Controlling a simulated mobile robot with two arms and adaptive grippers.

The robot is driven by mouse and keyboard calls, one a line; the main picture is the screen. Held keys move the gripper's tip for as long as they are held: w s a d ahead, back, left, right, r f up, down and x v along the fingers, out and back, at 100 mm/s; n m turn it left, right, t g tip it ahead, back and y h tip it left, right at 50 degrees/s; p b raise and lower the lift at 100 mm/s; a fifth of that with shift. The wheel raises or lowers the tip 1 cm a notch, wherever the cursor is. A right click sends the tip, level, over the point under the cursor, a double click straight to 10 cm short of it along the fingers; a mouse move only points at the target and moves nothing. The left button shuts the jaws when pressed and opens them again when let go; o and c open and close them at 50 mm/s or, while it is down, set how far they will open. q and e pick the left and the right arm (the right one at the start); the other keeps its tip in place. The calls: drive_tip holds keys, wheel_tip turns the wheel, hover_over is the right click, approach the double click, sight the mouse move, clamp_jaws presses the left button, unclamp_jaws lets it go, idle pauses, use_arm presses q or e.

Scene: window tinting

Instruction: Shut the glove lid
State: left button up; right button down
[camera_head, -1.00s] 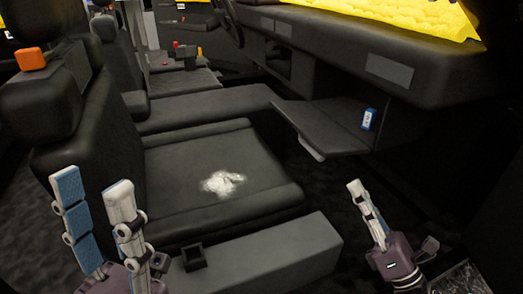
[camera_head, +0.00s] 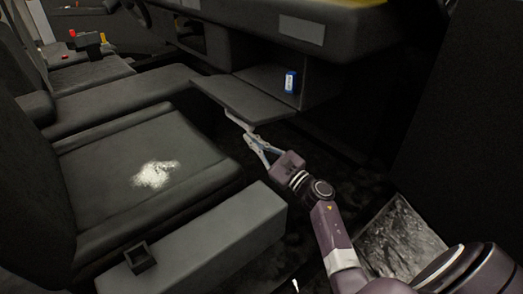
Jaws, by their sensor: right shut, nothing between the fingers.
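The glove lid (camera_head: 245,97) hangs open below the dashboard as a flat dark shelf. Its pale handle (camera_head: 236,120) shows under the front edge. My right gripper (camera_head: 250,139) is shut and empty, just below and in front of the lid near the handle. I cannot tell if its fingertips touch the handle. A small blue and white box (camera_head: 290,82) stands upright in the open glove compartment, at the right. My left gripper is not in view.
The seat (camera_head: 120,160) with a white powdery patch (camera_head: 154,174) is at the left. A grey sill block (camera_head: 205,240) lies in front of it. The dashboard (camera_head: 330,30) overhangs the lid. The dark footwell floor (camera_head: 340,170) is open at right.

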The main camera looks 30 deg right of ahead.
drive_tip(key=r, duration=0.1)
drive_tip(key=w+a+r, duration=0.1)
drive_tip(key=a+r+p, duration=0.1)
drive_tip(key=r, duration=0.1)
drive_tip(key=shift+w, duration=0.35)
drive_tip(key=shift+a+r, duration=0.1)
